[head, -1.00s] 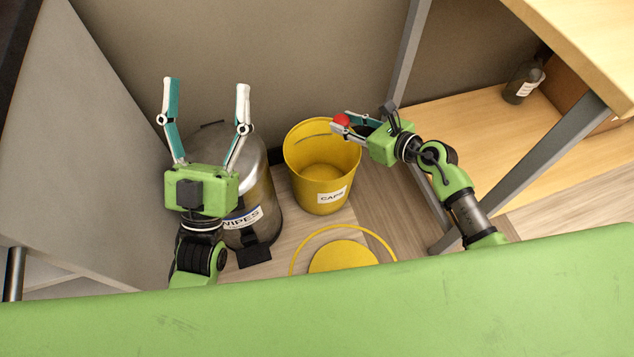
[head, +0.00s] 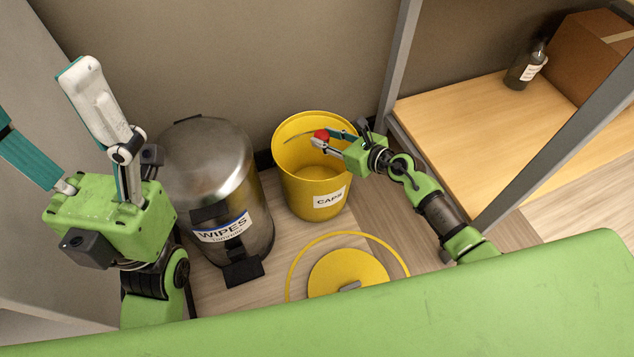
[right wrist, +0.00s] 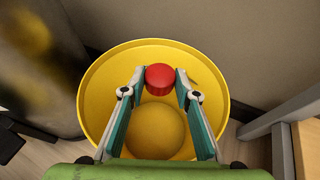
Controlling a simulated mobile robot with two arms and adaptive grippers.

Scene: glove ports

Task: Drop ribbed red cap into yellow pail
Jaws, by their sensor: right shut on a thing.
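The ribbed red cap (head: 321,135) is held between the fingertips of my right gripper (head: 325,139), which is shut on it. In the right wrist view the cap (right wrist: 160,79) sits between the two fingers, over the opening of the yellow pail (right wrist: 90,107). In the head view the yellow pail (head: 300,190) stands on the floor with a "CAPS" label, and the cap shows against its inside. The pail's visible inside holds nothing else. My left gripper (head: 45,100) is open and empty, raised at the left.
A steel pedal bin (head: 225,165) labelled "WIPES" stands left of the pail. A yellow lid (head: 340,270) and a yellow hoop lie in front of it. A grey post (head: 396,75) and a wooden shelf (head: 460,130) with a dark bottle (head: 525,68) are to the right.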

